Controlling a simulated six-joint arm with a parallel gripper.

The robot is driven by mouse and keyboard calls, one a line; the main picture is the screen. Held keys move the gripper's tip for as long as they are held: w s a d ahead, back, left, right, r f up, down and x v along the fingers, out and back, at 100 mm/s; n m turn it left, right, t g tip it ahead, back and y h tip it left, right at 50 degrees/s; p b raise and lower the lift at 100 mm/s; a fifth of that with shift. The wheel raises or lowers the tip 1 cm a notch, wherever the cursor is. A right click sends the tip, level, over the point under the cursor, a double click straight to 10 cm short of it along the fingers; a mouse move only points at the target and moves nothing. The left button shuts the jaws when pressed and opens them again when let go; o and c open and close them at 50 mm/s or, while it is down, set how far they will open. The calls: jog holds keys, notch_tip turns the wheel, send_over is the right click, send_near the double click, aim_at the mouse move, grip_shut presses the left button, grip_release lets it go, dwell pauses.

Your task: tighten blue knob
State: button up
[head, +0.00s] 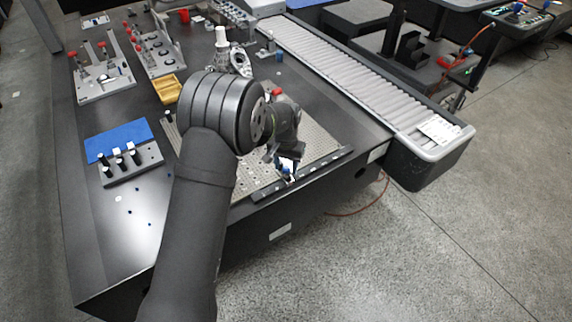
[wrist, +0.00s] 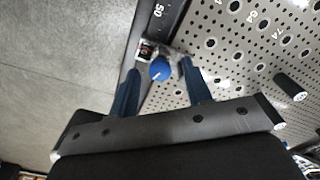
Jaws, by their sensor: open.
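The blue knob (wrist: 160,70) shows in the wrist view, on a small metal fitting (wrist: 147,50) at the edge of the perforated plate (wrist: 225,75). My gripper (wrist: 159,65) is open, with one finger on each side of the knob. I cannot tell whether either finger touches it. In the head view, my gripper (head: 287,164) is low over the plate's front edge, and my arm hides much of the area around it. The knob's turn angle cannot be read.
A dark scale rail (wrist: 158,15) runs along the plate's edge. A dark peg (wrist: 290,87) stands on the plate to the right. In the head view, a roller conveyor (head: 340,65) lies to the right, and a block with several pegs (head: 130,165) sits at left.

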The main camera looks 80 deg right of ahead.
aim_at(286, 168)
jog(key=n, duration=0.4)
jog(key=shift+n, duration=0.3)
jog(key=n, duration=0.3)
jog(key=shift+n, duration=0.4)
notch_tip(286, 168, up, 17)
jog(key=m, duration=0.9)
jog(key=shift+r, duration=0.2)
